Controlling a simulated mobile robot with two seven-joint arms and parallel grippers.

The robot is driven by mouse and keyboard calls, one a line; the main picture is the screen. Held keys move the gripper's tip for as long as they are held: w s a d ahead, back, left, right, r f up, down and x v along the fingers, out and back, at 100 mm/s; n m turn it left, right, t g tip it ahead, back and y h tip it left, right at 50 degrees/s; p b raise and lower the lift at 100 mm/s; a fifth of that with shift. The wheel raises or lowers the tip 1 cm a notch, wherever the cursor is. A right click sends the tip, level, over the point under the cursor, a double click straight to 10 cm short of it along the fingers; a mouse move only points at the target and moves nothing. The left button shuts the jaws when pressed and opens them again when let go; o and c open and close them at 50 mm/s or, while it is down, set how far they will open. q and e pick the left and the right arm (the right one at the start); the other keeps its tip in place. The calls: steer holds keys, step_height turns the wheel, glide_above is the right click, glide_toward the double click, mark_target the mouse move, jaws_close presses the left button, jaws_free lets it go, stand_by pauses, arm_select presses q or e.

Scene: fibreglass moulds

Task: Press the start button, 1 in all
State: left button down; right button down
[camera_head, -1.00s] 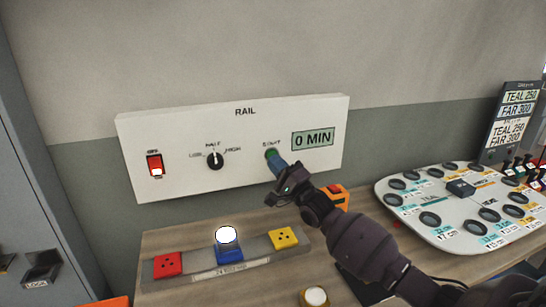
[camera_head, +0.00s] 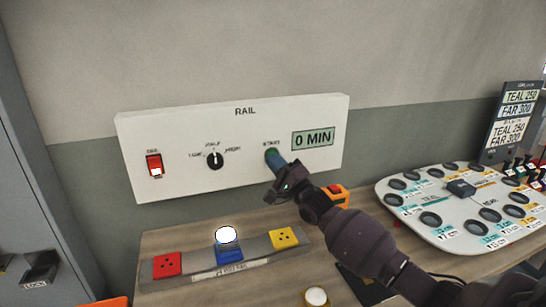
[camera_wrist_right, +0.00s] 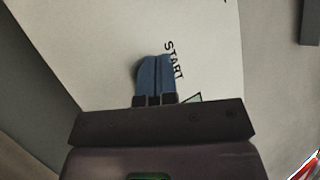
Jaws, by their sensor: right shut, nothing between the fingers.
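The start button (camera_head: 270,153) is a green round button under the word START on the white RAIL panel (camera_head: 245,178). My right gripper (camera_head: 275,162) is shut and empty, its blue fingertips at the button and covering part of it. I cannot tell whether the button is pushed in. My left gripper is not in view.
The panel also has a red rocker switch (camera_head: 155,166) and a black knob (camera_head: 215,160). Below, a grey strip (camera_head: 200,268) holds red, blue and yellow blocks on the wooden bench (camera_head: 190,236). A white board with black rings (camera_head: 440,228) lies at right.

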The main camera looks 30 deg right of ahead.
steer(key=shift+w, duration=0.25)
stand_by(0.3)
steer(key=shift+w, duration=0.1)
stand_by(0.3)
steer(key=shift+s+a+p, duration=0.15)
steer(key=shift+s+p, duration=0.25)
steer(key=shift+s, duration=0.4)
steer(key=shift+s+a+p, duration=0.2)
steer(key=shift+s+p, duration=0.35)
steer(key=shift+s, duration=0.25)
steer(key=shift+s+a+p, duration=0.15)
steer(key=shift+s+p, duration=0.35)
steer(key=shift+s, duration=0.35)
steer(key=shift+s+a+p, duration=0.2)
steer(key=shift+s+p, duration=0.35)
steer(key=shift+s, duration=0.25)
